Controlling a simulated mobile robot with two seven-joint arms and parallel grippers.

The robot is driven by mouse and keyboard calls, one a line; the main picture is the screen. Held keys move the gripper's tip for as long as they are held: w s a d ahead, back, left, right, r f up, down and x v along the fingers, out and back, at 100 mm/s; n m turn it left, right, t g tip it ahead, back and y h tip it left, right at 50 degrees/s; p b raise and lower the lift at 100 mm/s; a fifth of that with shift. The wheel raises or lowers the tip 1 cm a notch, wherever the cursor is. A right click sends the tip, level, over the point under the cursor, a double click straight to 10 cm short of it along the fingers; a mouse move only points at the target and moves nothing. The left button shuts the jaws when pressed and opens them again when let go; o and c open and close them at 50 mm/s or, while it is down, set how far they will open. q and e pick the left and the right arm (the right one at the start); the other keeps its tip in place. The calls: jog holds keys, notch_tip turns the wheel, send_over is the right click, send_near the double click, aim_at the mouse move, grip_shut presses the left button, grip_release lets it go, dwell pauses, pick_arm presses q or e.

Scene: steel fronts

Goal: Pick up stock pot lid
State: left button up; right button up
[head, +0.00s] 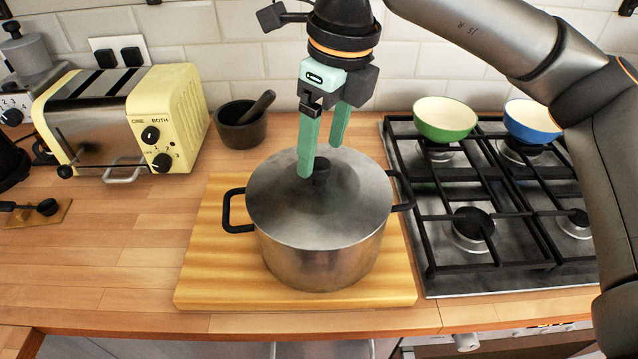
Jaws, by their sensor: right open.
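The stock pot lid (285,208) is a round steel lid with a dark knob (321,172) at its middle. It lies flat on the steel stock pot (318,266), which has black side handles. My right gripper (322,160) comes down from above over the lid, with its two green fingers apart. One fingertip is just left of the knob and overlaps its edge in this view; the other shows behind, up and to the right. I cannot tell whether a finger touches the knob. Nothing is held. My left gripper is not in view.
The pot stands on a wooden board (205,275). A gas hob (470,285) with a green bowl (443,120) and a blue bowl (532,122) is at right. A mortar (240,130) and a yellow toaster (185,105) stand at left.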

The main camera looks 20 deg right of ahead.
aim_at(319, 179)
jog(key=shift+w+a+f, duration=0.1)
jog(key=shift+w+f, duration=0.1)
jog(key=shift+f, duration=1)
grip_shut()
dwell(0.5)
